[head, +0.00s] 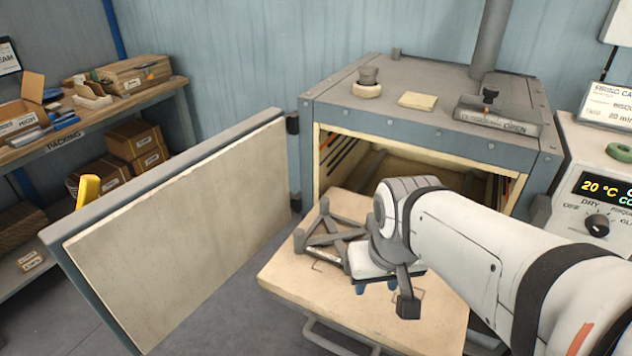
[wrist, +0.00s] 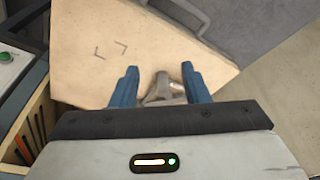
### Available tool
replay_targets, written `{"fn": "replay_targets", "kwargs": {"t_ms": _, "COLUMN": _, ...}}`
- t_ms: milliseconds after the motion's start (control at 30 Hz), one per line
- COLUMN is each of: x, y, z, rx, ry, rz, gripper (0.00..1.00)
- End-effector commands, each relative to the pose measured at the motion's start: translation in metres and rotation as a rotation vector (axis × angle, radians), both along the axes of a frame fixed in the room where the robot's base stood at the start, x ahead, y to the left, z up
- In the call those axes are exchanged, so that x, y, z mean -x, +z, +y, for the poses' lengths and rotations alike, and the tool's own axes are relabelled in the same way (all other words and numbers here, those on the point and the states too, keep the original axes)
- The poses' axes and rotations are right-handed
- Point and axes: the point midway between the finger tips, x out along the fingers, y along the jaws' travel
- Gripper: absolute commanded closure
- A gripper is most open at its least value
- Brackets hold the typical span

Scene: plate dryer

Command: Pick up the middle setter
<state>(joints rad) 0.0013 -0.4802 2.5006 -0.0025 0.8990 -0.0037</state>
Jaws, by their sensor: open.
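A grey setter-like frame of crossed bars (head: 328,236) lies on the pale board in front of the kiln mouth, in the head view. My gripper (head: 376,286) is above the board, just right of and partly in front of this frame. In the wrist view my gripper (wrist: 160,78) is open, its blue fingers apart. A small grey three-armed piece (wrist: 163,90) shows between the fingers, low in the gap, not gripped. The gripper body hides the rest of it. I cannot tell whether it belongs to the same frame, or which setter is the middle one.
The pale board (head: 300,280) has corner marks, a bare one (wrist: 110,50) in the wrist view. The kiln (head: 430,130) stands open behind, its door (head: 180,240) swung to the left. A control box (head: 598,195) is at the right. A packing bench (head: 90,110) is at the left.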

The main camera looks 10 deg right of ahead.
Motion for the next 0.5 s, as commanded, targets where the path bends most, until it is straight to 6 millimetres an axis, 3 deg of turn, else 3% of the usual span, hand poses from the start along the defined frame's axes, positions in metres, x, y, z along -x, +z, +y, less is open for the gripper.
{"fn": "replay_targets", "kwargs": {"t_ms": 167, "x": -0.022, "y": 0.007, "z": 0.000, "rx": 0.002, "ry": 0.020, "rz": 0.021, "gripper": 0.53}}
{"fn": "replay_targets", "kwargs": {"t_ms": 367, "x": -0.088, "y": 0.012, "z": 0.000, "rx": 0.006, "ry": 0.054, "rz": 0.076, "gripper": 0.53}}
{"fn": "replay_targets", "kwargs": {"t_ms": 500, "x": -0.140, "y": 0.000, "z": 0.002, "rx": 0.010, "ry": 0.082, "rz": 0.117, "gripper": 0.53}}
